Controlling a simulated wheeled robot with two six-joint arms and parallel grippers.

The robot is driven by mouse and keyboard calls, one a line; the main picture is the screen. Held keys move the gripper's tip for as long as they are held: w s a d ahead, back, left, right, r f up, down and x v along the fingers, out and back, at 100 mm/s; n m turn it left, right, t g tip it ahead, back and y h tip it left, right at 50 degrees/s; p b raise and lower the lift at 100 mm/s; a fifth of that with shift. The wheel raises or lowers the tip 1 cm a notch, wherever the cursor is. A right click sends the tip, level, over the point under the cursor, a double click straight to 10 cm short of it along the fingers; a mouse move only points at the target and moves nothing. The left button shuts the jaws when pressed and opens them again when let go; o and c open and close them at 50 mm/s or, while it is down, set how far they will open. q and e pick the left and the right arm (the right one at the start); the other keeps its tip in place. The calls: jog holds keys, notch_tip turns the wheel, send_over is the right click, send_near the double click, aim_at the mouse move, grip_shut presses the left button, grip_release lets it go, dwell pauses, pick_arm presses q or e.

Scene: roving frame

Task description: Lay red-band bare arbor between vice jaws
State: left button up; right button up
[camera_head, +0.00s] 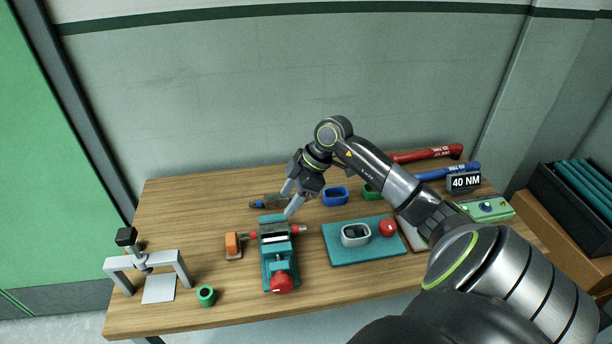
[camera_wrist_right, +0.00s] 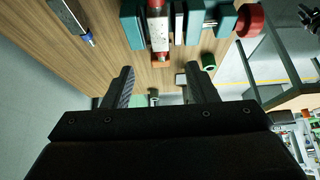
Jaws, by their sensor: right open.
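The red-band bare arbor (camera_head: 299,230) lies across the teal vice (camera_head: 280,264), between its jaws, with a red end showing on each side. In the right wrist view the arbor (camera_wrist_right: 159,35) lies lengthwise between the vice jaws (camera_wrist_right: 194,22). My right gripper (camera_head: 289,198) is open and empty, just behind and above the vice, apart from the arbor. Its two spread fingers also show in the right wrist view (camera_wrist_right: 160,84), with nothing between them. My left gripper does not show in the head view.
A blue-marked arbor (camera_head: 268,202) lies behind the vice. An orange block (camera_head: 233,246) stands left of it, and a green ring (camera_head: 206,295) lies front left. A teal mat (camera_head: 341,250) with a grey-rimmed part lies to the right. A grey stand (camera_head: 184,268) is far left.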

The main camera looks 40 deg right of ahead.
jog(key=b+v, duration=0.1)
jog(key=v, duration=0.7)
jog(key=shift+a, duration=0.1)
dwell(0.4)
